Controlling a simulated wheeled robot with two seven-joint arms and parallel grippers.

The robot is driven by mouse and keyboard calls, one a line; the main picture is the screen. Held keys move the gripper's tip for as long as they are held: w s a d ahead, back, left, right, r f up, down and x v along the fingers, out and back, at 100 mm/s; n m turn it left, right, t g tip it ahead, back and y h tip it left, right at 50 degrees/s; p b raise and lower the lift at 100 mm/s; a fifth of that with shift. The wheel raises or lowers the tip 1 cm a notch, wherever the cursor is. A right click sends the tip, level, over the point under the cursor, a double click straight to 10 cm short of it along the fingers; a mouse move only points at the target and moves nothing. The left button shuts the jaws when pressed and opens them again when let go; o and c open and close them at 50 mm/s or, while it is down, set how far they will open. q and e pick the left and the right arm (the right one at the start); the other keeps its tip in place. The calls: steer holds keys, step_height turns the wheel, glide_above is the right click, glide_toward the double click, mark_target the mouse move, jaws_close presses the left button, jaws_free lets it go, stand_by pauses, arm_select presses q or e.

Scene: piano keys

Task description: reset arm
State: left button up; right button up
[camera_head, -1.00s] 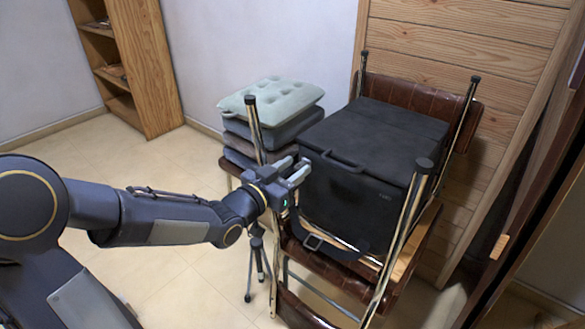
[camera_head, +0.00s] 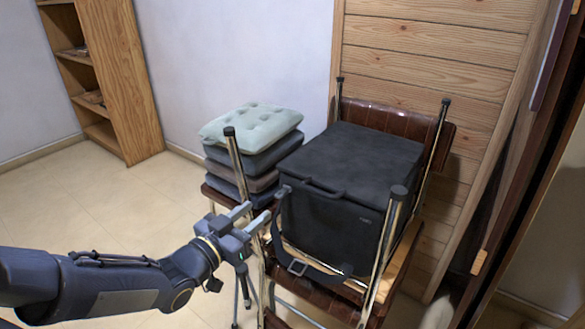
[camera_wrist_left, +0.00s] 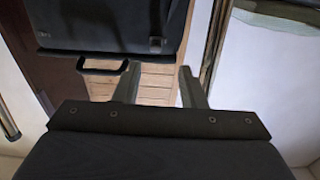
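My left gripper (camera_head: 252,224) reaches in from the left in the head view, in front of the stacked chairs. Its two fingers stand apart with nothing between them. In the left wrist view the same gripper (camera_wrist_left: 160,85) shows both fingers spread and empty, with the black case (camera_wrist_left: 110,25) beyond them. No piano keys show. My right gripper is not in any view.
The black case (camera_head: 340,195) rests on upturned brown chairs (camera_head: 440,135) with metal legs, close to my left gripper. Stacked cushions (camera_head: 252,130) stand behind. A wooden shelf (camera_head: 130,90) is at the back left. Tiled floor (camera_head: 110,200) is clear at left.

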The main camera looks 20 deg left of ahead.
arm_select(q)
steer(key=shift+a, duration=0.1)
steer(key=s+a+f+n+g+y, duration=0.4)
steer(key=s+n+g+y, duration=0.15)
steer(key=s, duration=0.25)
steer(key=s+d+f+g+h, duration=0.1)
steer(key=s+d+g+h, duration=0.15)
steer(key=s, duration=0.45)
steer(key=s+d+f+g+h, duration=0.1)
steer(key=s+d+g, duration=0.25)
steer(key=s, duration=0.35)
step_height(320, 180, up, 28)
steer(key=p, duration=2.8)
steer(key=shift+s, duration=0.1)
